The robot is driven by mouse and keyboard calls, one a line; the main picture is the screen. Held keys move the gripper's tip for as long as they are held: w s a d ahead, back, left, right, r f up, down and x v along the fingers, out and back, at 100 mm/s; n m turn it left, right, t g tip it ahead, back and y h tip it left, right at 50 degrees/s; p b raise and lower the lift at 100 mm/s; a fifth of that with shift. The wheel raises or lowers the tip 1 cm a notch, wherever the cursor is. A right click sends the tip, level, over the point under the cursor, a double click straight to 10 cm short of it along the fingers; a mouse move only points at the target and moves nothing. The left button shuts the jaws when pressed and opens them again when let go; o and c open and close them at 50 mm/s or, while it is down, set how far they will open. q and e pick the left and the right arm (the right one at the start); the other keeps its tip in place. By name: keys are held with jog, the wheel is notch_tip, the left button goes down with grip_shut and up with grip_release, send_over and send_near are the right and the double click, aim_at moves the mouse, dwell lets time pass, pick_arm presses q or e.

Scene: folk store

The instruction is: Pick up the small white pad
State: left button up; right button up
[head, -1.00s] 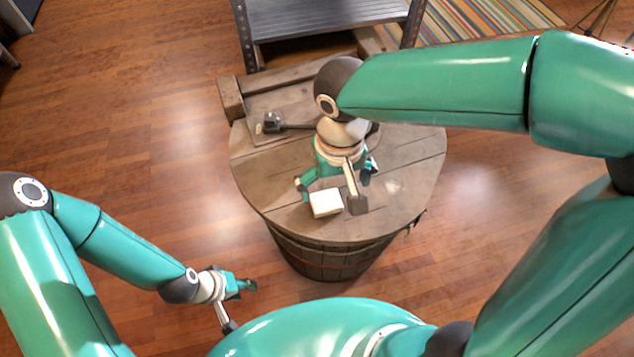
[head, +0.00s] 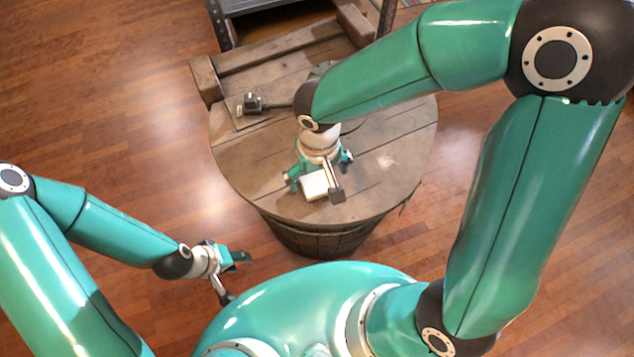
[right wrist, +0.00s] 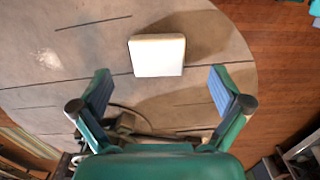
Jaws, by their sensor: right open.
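The small white pad (head: 314,185) lies on the round wooden barrel top (head: 395,135), near its front edge. My right gripper (head: 317,178) is over the barrel top, with its fingers around the back of the pad in the head view. In the right wrist view the pad (right wrist: 157,55) lies just beyond and between the two spread fingertips of the right gripper (right wrist: 160,88), not touching either. My left gripper (head: 238,274) hangs empty over the floor, left of the barrel, with its fingers apart.
A dark tool (head: 252,104) with a handle lies on the barrel's back left, partly hidden by my right arm. A wooden plank frame (head: 275,48) and a metal shelf (head: 262,5) stand behind. The floor around the barrel's left is clear.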

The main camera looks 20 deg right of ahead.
aim_at(318, 184)
jog(key=shift+w+d+f, duration=0.1)
jog(key=shift+w+f, duration=0.1)
jog(key=shift+f, duration=1.15)
jog(key=shift+w+d+f, duration=0.1)
jog(key=shift+w+f, duration=0.1)
jog(key=shift+f, duration=1.15)
jog(key=c, duration=0.9)
jog(key=shift+o, duration=0.2)
jog(key=shift+r, duration=0.1)
notch_tip(318, 184, up, 20)
jog(key=p, duration=0.2)
